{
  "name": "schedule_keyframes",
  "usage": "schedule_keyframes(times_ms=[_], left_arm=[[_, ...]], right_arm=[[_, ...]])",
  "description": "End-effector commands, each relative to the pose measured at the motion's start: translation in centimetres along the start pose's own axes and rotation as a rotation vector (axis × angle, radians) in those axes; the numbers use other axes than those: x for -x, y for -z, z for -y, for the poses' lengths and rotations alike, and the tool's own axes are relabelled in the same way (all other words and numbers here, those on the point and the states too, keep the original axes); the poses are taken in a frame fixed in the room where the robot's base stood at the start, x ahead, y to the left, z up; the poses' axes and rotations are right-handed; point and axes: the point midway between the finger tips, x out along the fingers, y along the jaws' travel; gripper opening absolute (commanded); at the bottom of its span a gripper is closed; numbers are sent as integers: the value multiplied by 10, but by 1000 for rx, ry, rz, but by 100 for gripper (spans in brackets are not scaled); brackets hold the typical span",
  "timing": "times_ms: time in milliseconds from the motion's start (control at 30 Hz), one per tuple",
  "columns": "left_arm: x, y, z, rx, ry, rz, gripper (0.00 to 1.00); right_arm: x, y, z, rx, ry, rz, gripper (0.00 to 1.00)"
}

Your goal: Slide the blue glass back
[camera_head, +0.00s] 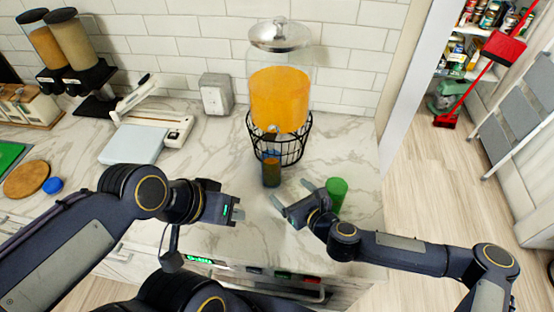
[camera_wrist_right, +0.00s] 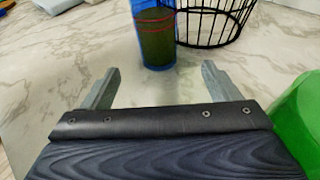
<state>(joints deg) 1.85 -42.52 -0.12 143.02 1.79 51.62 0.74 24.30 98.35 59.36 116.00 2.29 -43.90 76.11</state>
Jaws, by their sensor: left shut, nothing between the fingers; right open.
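The blue glass (camera_head: 271,171) stands upright on the marble counter, just in front of the black wire stand (camera_head: 290,152) under the juice dispenser. In the right wrist view the blue glass (camera_wrist_right: 155,38) is ahead of the fingers, near the middle, with its top cut off by the frame. My right gripper (camera_head: 289,192) is open and empty, low over the counter; its two fingers (camera_wrist_right: 160,85) point toward the glass, with a gap between them and it. My left gripper (camera_head: 240,211) is shut and empty, left of the glass and nearer the counter's front.
A green cup (camera_head: 337,192) stands right beside my right gripper. The dispenser (camera_head: 279,95) with orange juice is behind the glass. A white slicer (camera_head: 150,135) and a small grey box (camera_head: 216,94) stand further left.

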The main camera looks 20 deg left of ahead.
Motion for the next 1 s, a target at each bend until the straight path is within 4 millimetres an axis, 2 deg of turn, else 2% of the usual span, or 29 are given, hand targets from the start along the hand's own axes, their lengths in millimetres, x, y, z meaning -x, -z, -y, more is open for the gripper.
schedule_keyframes(times_ms=[167,467,700,1000], left_arm=[[0,0,0,0,0,0,0],[1,0,0,0,0,0,0],[-12,-6,6,0,0,0,0],[-16,-8,7,0,0,0,0]], right_arm=[[-14,0,-1,-1,-1,0,83],[-58,0,-1,1,0,0,83],[-88,2,-1,2,-1,1,83],[-99,0,-1,1,-1,0,83]])
